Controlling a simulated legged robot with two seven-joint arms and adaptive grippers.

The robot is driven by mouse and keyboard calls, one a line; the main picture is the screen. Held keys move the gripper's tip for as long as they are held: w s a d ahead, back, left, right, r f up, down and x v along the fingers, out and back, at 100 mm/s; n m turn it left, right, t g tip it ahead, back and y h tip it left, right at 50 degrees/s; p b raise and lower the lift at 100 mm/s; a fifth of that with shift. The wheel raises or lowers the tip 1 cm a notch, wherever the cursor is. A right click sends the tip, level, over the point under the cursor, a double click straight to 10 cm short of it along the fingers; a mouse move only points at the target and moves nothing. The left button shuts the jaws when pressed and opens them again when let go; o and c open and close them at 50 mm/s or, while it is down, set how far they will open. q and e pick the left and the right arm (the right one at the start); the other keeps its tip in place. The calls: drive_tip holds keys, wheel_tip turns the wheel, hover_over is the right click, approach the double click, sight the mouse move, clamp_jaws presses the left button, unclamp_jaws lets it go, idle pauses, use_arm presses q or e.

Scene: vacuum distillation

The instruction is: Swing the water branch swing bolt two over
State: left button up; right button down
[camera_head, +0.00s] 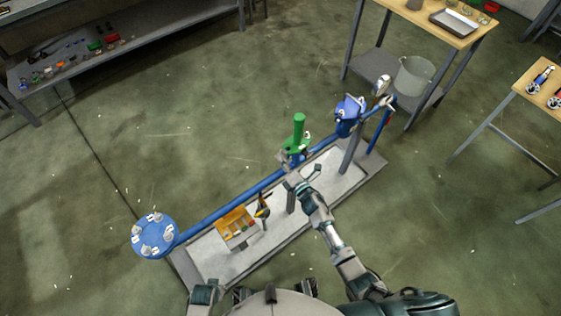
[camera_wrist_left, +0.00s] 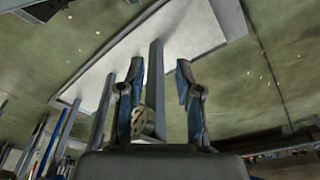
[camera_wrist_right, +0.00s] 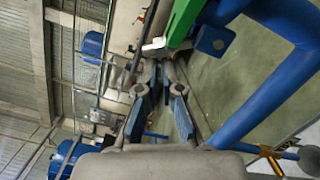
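A blue pipe assembly (camera_head: 240,192) runs diagonally across a grey skid. A green upright part (camera_head: 298,133) stands near its middle, with small pale parts beside it; I cannot tell which is swing bolt two. My right gripper (camera_head: 300,181) is just below the green part, close to the blue pipe. In the right wrist view, the fingers of the right gripper (camera_wrist_right: 160,72) are close together. A pale metal piece (camera_wrist_right: 153,46) beside the green bar (camera_wrist_right: 182,22) shows just beyond them; contact is unclear. My left gripper (camera_wrist_left: 160,72) is open, facing the skid with a grey post behind its gap.
A round blue flange (camera_head: 153,236) with several pale bolts is at the pipe's left end. A blue housing (camera_head: 348,112) stands at the right end. Tables (camera_head: 440,22) and a bucket (camera_head: 413,76) are behind. The floor left is clear.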

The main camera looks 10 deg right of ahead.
use_arm(q)
drive_tip(key=shift+s+d+f, duration=0.2)
drive_tip(key=shift+d+f, duration=0.3)
drive_tip(key=shift+f, duration=0.35)
drive_tip(key=shift+a+f, duration=0.15)
drive_tip(key=shift+a, duration=0.2)
drive_tip(key=shift+s, duration=0.1)
